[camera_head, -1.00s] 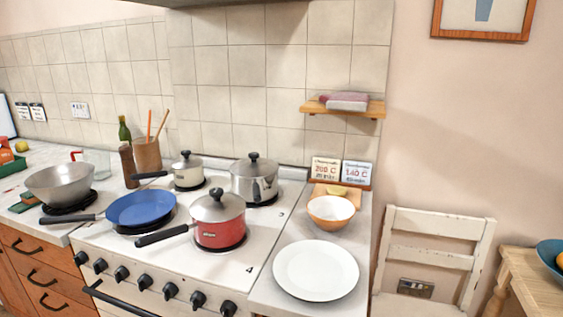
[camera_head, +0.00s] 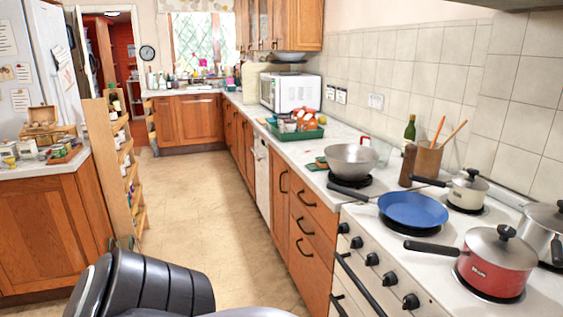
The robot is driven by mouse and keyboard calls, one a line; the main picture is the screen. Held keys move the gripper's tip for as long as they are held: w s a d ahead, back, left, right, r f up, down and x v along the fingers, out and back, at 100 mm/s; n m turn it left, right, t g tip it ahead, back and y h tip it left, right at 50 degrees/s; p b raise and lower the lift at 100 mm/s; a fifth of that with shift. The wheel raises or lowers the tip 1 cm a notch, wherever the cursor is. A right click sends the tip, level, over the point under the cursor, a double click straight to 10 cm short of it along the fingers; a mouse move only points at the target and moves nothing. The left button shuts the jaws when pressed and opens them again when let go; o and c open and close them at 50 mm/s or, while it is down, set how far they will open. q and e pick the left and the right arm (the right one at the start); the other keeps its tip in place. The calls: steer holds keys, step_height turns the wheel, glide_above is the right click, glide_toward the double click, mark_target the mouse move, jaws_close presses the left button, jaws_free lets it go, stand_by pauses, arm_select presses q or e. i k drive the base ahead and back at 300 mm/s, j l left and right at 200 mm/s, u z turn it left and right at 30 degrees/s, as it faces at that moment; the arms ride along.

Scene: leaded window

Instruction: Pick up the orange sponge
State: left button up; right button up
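I cannot make out a clearly orange sponge. A small green and brownish block (camera_head: 320,162), too small to identify, lies on the counter left of the metal bowl (camera_head: 350,160). Small items stand around the far sink under the window, too small to tell apart. A dark grey ribbed part at the bottom left seems to be part of my arm. Neither gripper's fingers are in view.
The stove at right holds a blue pan (camera_head: 413,209) and a red pot (camera_head: 496,262). A green crate (camera_head: 296,134) and a microwave (camera_head: 290,90) stand along the counter. An open floor aisle (camera_head: 205,205) runs between the right-hand units and the left-hand cabinet (camera_head: 55,230).

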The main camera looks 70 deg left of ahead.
mark_target(320, 161)
steer(key=u, duration=1.85)
steer(key=i+j+z, duration=0.2)
steer(key=z, duration=0.75)
steer(key=i+j+z, duration=0.1)
steer(key=j+z, duration=0.15)
steer(key=i+j+z, duration=0.1)
steer(key=j+z, duration=0.2)
steer(key=i+j+z, duration=0.15)
steer(key=j, duration=0.65)
steer(key=j+z, duration=0.2)
steer(key=j, duration=0.6)
